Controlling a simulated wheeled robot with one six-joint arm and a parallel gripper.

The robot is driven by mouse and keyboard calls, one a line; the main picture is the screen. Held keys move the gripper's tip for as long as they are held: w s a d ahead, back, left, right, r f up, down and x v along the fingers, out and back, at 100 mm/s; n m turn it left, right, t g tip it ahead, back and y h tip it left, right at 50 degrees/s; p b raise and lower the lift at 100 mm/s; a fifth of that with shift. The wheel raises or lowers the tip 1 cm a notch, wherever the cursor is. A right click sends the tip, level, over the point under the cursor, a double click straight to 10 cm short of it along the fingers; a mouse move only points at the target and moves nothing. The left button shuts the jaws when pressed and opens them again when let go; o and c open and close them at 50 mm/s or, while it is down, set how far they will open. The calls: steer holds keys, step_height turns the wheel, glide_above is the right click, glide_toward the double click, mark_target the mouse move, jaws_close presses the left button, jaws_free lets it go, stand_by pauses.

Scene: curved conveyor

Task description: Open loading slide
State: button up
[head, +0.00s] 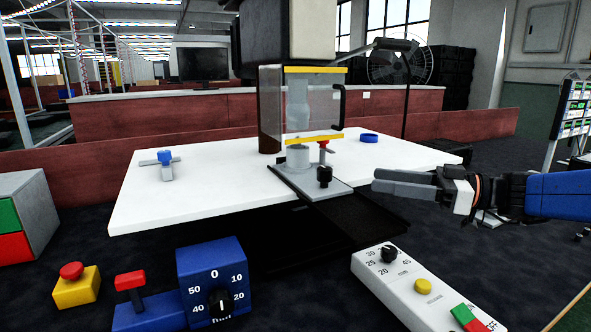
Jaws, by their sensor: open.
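A machine stands at the middle of the white table (190,207). Its clear guard (270,100) has yellow bars along its top and bottom and a black handle (342,108) on the right side. A grey plate (300,184), seemingly the loading slide, lies at the machine's foot near the table's front edge. A black knob (324,177) stands on it, and a white cylinder (299,157) is behind, under the guard. I cannot tell how far the slide is out. My gripper (376,181) is open and empty, to the right of the knob, pointing left and touching nothing.
A blue-topped valve (166,164) and a blue ring (369,138) are on the table. A dark tray (355,219) sits below the front edge. Control boxes with a blue dial (213,278), red-yellow button (75,284) and white panel (405,285) fill the foreground.

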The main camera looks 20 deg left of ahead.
mark_target(308, 185)
steer(key=a, duration=0.5)
steer(key=s+a, duration=0.1)
steer(key=a, duration=1.1)
steer(key=shift+s+a, duration=0.25)
jaws_close()
